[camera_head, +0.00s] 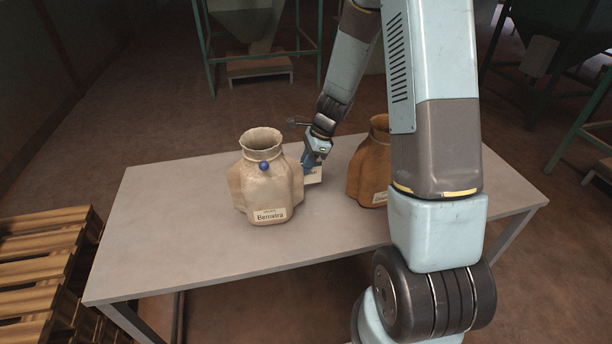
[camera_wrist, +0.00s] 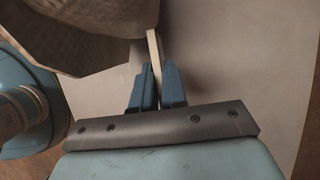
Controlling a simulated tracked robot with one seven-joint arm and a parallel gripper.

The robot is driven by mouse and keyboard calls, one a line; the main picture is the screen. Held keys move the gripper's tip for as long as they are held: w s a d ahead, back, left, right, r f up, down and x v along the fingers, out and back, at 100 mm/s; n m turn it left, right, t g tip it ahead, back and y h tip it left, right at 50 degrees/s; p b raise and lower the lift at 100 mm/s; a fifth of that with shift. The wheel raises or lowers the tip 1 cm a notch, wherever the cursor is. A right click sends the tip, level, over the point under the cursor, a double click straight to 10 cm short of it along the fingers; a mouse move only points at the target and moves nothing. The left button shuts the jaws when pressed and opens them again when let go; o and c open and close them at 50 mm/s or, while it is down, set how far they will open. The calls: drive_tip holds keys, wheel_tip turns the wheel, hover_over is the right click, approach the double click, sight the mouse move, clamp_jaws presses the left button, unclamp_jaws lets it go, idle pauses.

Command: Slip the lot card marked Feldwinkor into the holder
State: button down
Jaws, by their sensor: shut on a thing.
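My gripper (camera_head: 308,163) is low over the table between two sacks. It is shut on a thin pale card (camera_head: 314,177). In the wrist view the card (camera_wrist: 154,52) stands edge-on between the blue fingers (camera_wrist: 157,88), so its marking cannot be read. The pale sack (camera_head: 264,185) stands just left of my gripper, with a blue ball at its neck and a label (camera_head: 270,215) reading Bemaira. The brown sack (camera_head: 366,168) stands to the right, partly hidden by my arm; its label (camera_head: 380,198) is mostly covered. I cannot make out an empty holder.
The grey table (camera_head: 150,225) is clear at its left and front. In the wrist view a sack (camera_wrist: 95,15) is close beside the card. Wooden pallets (camera_head: 40,262) are stacked at the left. Hoppers on green frames (camera_head: 250,35) stand behind.

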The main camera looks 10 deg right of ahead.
sight(314, 176)
drive_tip(key=shift+f, duration=2.2)
drive_tip(key=c, duration=1.2)
unclamp_jaws()
drive_tip(key=shift+f, duration=0.1)
drive_tip(key=shift+o, duration=0.2)
